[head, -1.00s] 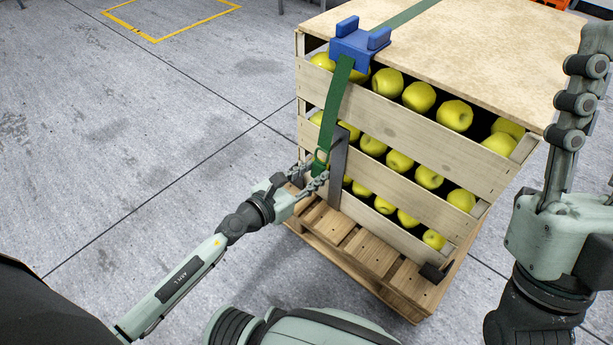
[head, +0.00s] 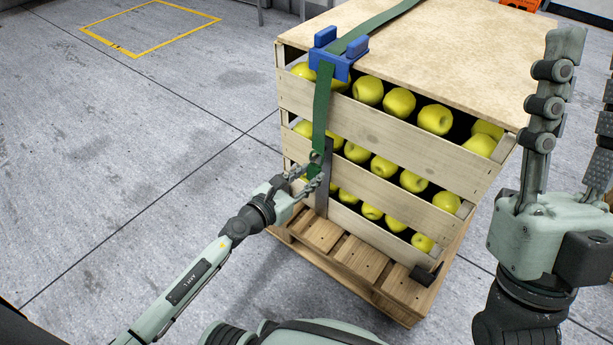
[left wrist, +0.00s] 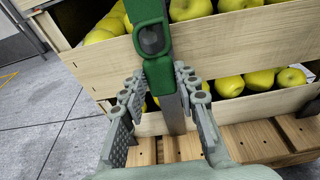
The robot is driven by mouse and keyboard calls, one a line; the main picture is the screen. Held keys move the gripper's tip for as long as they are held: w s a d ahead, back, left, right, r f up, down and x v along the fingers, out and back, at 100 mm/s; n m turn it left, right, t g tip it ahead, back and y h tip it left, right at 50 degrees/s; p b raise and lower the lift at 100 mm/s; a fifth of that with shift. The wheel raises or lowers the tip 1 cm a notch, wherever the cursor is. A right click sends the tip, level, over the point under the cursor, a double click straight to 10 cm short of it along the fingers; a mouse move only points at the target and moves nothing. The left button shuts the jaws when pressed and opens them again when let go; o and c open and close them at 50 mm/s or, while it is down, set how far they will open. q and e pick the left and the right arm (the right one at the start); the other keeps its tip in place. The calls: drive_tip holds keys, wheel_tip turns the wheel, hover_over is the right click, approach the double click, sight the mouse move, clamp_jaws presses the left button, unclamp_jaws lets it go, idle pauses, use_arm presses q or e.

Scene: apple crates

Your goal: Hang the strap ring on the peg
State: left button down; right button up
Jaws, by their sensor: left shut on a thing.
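My left gripper (head: 314,177) is shut on the lower end of the green strap (head: 321,105), in front of the crate's left corner. A dark grey upright bar (head: 323,190) stands on the crate front, right behind the gripper. My right gripper (head: 590,75) is open and empty at the right.
The wooden crate (head: 400,130) full of yellow-green apples stands on a pallet (head: 345,263). A blue corner protector (head: 338,60) guides the strap over the lid (head: 420,55). A dark block (head: 424,274) sits at the crate's lower right. The floor at the left is clear.

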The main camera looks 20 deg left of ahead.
idle(0.4)
use_arm(q)
drive_tip(key=c, duration=1.1)
unclamp_jaws()
drive_tip(key=shift+o, duration=0.2)
drive_tip(key=shift+s, duration=0.2)
drive_tip(key=v, duration=1.1)
drive_tip(key=shift+s, duration=0.25)
